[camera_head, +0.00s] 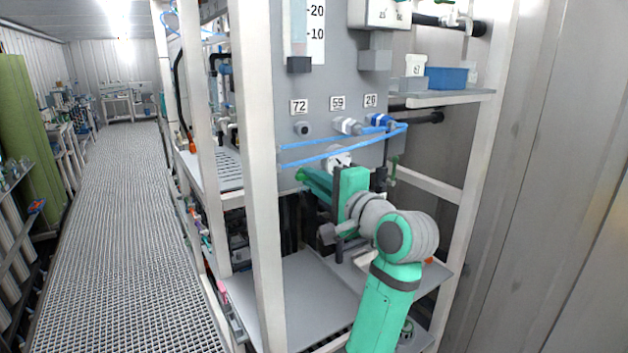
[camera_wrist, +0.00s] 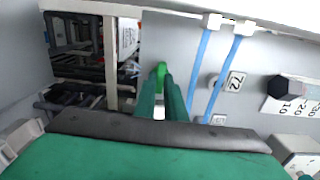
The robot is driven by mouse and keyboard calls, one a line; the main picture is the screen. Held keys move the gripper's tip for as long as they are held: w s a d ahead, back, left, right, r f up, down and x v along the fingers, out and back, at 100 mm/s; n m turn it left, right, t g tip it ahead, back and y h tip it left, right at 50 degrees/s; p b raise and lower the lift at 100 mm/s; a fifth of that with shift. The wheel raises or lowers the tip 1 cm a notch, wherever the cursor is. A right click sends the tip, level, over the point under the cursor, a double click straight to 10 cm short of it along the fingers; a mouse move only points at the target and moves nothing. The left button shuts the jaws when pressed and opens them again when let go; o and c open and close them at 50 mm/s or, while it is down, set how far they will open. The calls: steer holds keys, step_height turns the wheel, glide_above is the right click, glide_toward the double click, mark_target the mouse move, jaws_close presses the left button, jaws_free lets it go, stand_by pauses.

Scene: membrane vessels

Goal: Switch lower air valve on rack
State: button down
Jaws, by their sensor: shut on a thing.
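My gripper (camera_head: 303,176) reaches left across the front of the grey rack panel (camera_head: 350,95), below the numbered ports and blue tubes. In the wrist view, my gripper (camera_wrist: 161,82) has its two dark green fingers close together. They are shut on a small bright green piece (camera_wrist: 161,69) at their tips, which looks like the valve's handle. The fingers hide most of it, and the valve body behind is not clear. I cannot tell which way the handle is turned.
Blue tubes (camera_head: 325,153) run just above my gripper; a white upright post (camera_head: 258,180) stands close to its left. Labels 72 (camera_head: 299,106), 59 (camera_head: 337,103) and 26 (camera_head: 370,100) sit higher. A grey shelf (camera_head: 300,300) lies below. A grating walkway (camera_head: 130,220) is clear at left.

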steer(key=shift+d, duration=0.1)
steer(key=c, duration=1.8)
jaws_free()
steer(key=v, duration=1)
steer(key=shift+s+d, duration=0.2)
steer(key=shift+s, duration=0.15)
